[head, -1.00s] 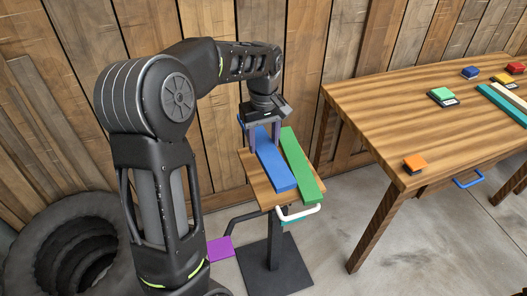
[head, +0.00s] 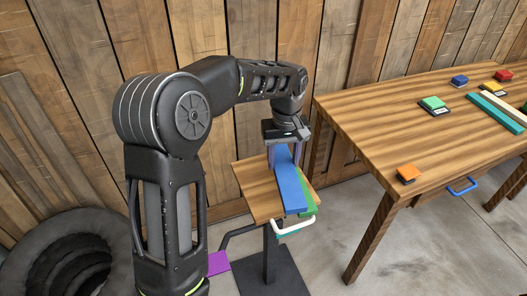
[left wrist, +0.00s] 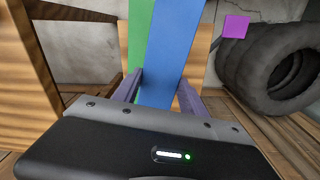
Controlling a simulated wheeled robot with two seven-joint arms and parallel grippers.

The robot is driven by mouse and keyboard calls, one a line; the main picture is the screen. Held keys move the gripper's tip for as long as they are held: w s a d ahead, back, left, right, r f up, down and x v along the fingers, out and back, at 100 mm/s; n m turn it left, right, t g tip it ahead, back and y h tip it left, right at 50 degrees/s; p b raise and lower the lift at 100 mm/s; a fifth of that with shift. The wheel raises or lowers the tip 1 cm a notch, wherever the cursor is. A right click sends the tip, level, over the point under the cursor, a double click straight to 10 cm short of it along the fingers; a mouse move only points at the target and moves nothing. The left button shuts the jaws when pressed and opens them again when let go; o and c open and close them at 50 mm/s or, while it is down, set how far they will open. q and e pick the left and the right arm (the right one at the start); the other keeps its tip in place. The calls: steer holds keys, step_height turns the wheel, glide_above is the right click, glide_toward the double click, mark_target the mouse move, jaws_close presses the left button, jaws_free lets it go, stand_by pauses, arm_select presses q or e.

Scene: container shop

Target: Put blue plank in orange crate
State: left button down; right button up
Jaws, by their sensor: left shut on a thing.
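The blue plank (head: 289,187) is in my left gripper (head: 284,158), whose fingers are shut on its far end. The plank is over the right part of the small wooden stand, partly covering the green plank (head: 309,206) in the head view. In the left wrist view the blue plank (left wrist: 168,50) runs between the two purple fingers (left wrist: 158,88), with the green plank (left wrist: 140,35) along its left side. I cannot tell how high the blue plank is above the stand. No orange crate is in view. My right gripper is not in view.
The small stand (head: 254,200) has a white handle and a dark base; its left part is bare. A large wooden table (head: 380,120) at the right bears an orange block (head: 408,173), other coloured blocks and planks. Black tyres (head: 70,250) lie at the lower left.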

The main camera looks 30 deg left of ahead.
arm_select(q)
steer(key=w+d+f+m, duration=0.1)
steer(key=d+f+m, duration=0.2)
steer(key=d, duration=2)
steer(key=m, duration=0.5)
steer(key=shift+w+d+m, duration=0.15)
steer(key=shift+w+m, duration=0.05)
steer(key=shift+m, duration=0.2)
